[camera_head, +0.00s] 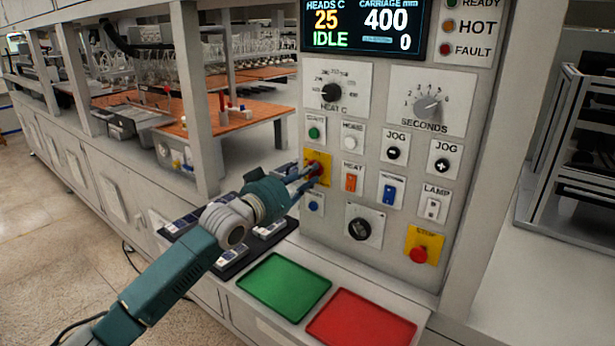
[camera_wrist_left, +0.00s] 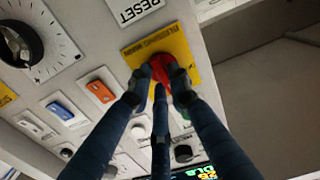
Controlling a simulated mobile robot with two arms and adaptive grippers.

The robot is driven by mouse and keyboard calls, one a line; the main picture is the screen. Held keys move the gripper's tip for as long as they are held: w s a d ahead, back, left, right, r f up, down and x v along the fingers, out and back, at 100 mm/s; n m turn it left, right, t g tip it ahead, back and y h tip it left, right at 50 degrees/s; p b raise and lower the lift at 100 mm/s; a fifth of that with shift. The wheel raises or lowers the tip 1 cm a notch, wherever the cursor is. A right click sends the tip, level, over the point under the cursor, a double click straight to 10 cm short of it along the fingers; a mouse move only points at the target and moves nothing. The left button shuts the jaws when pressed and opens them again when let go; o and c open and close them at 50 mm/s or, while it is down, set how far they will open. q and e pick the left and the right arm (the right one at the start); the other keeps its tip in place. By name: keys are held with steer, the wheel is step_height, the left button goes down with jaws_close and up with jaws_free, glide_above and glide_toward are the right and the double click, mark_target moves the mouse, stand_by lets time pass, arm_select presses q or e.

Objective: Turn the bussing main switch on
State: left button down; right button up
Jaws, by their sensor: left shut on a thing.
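A red knob sits on a yellow plate (camera_head: 325,174) at the left side of the grey control panel (camera_head: 300,229). In the left wrist view the red knob (camera_wrist_left: 170,72) stands out from the yellow plate (camera_wrist_left: 193,56), which has dark lettering too blurred to read. My left gripper (camera_head: 312,175) reaches in from the left and is shut on the red knob. Its dark blue fingers close around the knob from several sides and hide part of it. The knob's exact turn position cannot be told. My right gripper is not in view.
Close by are a green button (camera_head: 314,133), an orange HEAT rocker (camera_head: 351,180), a blue rocker (camera_head: 390,192), a black rotary knob (camera_head: 359,229) and a red STOP button (camera_head: 418,254). A green tray (camera_head: 284,287) and red tray (camera_head: 361,322) lie below. The display (camera_head: 366,25) reads IDLE.

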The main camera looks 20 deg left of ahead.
arm_select(q)
steer(key=shift+f+m, duration=0.25)
steer(key=shift+m, duration=0.35)
steer(key=c, duration=1.6)
jaws_free()
steer(key=shift+r, duration=0.1)
steer(key=v, duration=1.2)
